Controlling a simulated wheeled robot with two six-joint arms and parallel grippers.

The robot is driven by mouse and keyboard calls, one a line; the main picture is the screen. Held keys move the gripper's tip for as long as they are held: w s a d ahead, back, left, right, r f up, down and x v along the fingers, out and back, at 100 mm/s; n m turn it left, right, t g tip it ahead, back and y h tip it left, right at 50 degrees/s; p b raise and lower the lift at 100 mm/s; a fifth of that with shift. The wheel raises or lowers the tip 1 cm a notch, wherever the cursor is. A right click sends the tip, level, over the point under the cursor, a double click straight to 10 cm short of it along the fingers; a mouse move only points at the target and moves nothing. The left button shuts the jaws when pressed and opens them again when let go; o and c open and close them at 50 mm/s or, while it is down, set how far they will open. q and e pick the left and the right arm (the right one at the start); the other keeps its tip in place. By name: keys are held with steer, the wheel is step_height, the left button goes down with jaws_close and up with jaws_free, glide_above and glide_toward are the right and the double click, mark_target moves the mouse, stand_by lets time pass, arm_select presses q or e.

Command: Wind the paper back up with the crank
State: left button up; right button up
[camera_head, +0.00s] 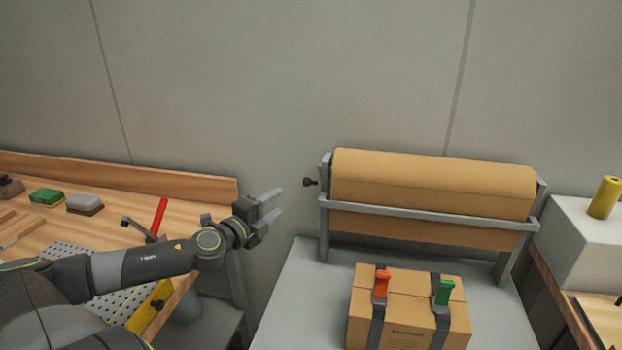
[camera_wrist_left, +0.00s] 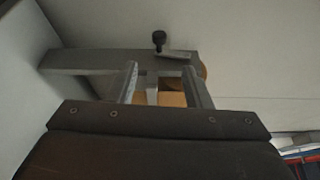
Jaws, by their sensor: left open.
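A wide roll of brown paper (camera_head: 430,185) sits in a grey metal stand, with a sheet of paper (camera_head: 420,230) hanging below the front bar. The crank's dark knob (camera_head: 310,182) sticks out at the left end of the stand. It also shows in the left wrist view as a black knob (camera_wrist_left: 159,38) on a short grey arm, beyond the fingertips. My left gripper (camera_head: 275,204) is open and empty, to the left of the crank and slightly lower, apart from it. Its fingers (camera_wrist_left: 172,80) point toward the stand's end. My right gripper is not in view.
A cardboard box (camera_head: 405,315) with straps and red and green buckles stands on the grey table (camera_head: 290,310) before the roll. A wooden workbench (camera_head: 110,190) with tools lies left. A yellow roll (camera_head: 604,197) stands on a white block at right.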

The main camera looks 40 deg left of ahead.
mark_target(305, 184)
arm_select(q)
steer(key=shift+w+a+p, duration=0.2)
steer(key=shift+w+p, duration=0.35)
steer(key=shift+w, duration=1.2)
steer(key=shift+w+a+p, duration=0.25)
steer(key=shift+w+p, duration=0.25)
steer(key=shift+w, duration=1.2)
steer(key=shift+w+a+p, duration=0.2)
steer(key=shift+w+p, duration=0.35)
steer(key=shift+w, duration=1.2)
steer(key=w, duration=0.2)
steer(key=shift+w+a+f, duration=0.1)
steer(key=shift+w+a, duration=0.05)
steer(key=shift+w, duration=0.15)
steer(key=shift+w+a+f+b, duration=0.15)
steer(key=shift+w+b, duration=0.4)
steer(key=shift+w, duration=0.95)
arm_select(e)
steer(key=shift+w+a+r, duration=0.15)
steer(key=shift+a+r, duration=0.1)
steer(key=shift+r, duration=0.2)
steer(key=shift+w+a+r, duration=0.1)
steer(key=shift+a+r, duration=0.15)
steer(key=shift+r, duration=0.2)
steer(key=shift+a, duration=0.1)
